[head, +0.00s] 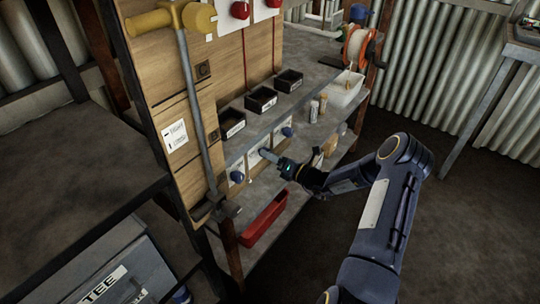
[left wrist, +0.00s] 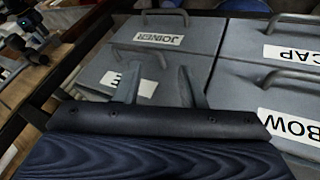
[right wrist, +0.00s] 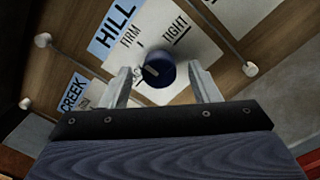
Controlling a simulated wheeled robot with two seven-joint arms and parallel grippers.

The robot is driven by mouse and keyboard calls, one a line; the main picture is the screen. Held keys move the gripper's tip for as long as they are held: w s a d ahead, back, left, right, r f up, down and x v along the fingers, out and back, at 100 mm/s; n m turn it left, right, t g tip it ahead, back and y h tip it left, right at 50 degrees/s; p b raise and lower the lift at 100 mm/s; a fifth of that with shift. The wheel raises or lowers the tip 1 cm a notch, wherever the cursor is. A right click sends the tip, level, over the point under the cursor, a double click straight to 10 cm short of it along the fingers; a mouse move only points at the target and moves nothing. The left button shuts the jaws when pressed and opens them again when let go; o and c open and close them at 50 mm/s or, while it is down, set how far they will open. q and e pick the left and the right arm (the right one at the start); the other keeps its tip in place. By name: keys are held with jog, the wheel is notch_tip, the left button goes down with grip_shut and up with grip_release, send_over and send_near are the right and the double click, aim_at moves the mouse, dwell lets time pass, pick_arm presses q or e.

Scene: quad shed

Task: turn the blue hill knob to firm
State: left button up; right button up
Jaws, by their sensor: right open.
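The blue hill knob (right wrist: 158,70) shows in the right wrist view on a white plate (right wrist: 185,55) with a blue HILL label (right wrist: 115,32) and the words FIRM and TIGHT. A pale pointer mark on the knob sits on its left side; its exact setting is hard to tell. My right gripper (right wrist: 165,80) is open, with one finger on each side of the knob; I cannot tell whether they touch it. In the head view the right gripper (head: 270,156) reaches the panel's middle and hides most of this knob. My left gripper (left wrist: 160,80) is open and empty above grey boxes.
Other blue knobs (head: 237,176) and (head: 287,132) sit either side on the panel. A CREEK label (right wrist: 75,92) is beside HILL. A red tray (head: 264,218) lies below. Black bins (head: 261,100) stand above. A yellow-headed mallet (head: 200,20) hangs left.

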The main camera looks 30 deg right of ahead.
jog(key=v, duration=0.6)
jog(key=shift+s+p, duration=0.35)
jog(key=shift+s, duration=0.05)
jog(key=shift+d, duration=0.15)
